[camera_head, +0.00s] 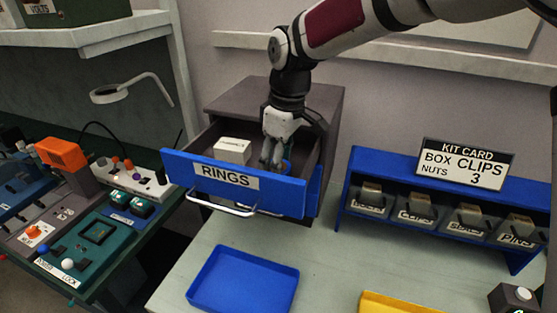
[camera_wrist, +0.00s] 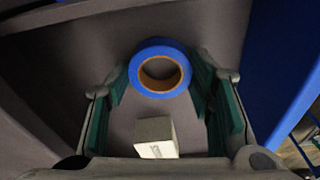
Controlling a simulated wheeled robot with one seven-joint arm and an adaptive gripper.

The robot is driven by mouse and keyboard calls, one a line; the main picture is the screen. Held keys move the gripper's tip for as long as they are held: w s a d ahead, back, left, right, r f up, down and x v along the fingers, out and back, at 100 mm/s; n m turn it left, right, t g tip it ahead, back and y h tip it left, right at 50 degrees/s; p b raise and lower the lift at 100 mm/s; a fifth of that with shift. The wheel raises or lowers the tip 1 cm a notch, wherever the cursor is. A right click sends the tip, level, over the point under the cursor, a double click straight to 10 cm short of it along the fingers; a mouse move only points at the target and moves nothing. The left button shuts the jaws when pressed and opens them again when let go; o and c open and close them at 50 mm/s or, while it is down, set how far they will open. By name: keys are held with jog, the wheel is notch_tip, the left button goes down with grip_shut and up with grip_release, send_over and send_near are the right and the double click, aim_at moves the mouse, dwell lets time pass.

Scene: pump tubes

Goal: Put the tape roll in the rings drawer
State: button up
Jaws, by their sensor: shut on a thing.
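The rings drawer (camera_head: 275,193) has a blue front with a RINGS label and stands pulled open from a grey cabinet. My gripper (camera_head: 273,160) reaches down into the open drawer, behind its front. It is shut on the blue tape roll (camera_head: 287,166), which is mostly hidden behind the fingers and drawer front in the head view. In the wrist view, the tape roll (camera_wrist: 160,44) shows its brown core between my gripper's fingertips (camera_wrist: 160,75). Whether the roll touches the drawer floor I cannot tell.
A white box (camera_head: 233,147) lies in the drawer, left of my gripper. A blue tray (camera_head: 243,280) and part of a yellow tray (camera_head: 395,303) are on the table. A blue rack (camera_head: 440,183) of labelled bins stands right; a control bench (camera_head: 100,235) stands left.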

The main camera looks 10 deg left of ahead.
aim_at(285, 168)
jog(key=o, duration=1)
jog(key=shift+f, duration=0.1)
jog(key=shift+o, duration=0.2)
notch_tip(285, 168, up, 12)
jog(key=d+b, duration=0.1)
jog(key=b, duration=0.1)
jog(key=shift+s+d, duration=0.2)
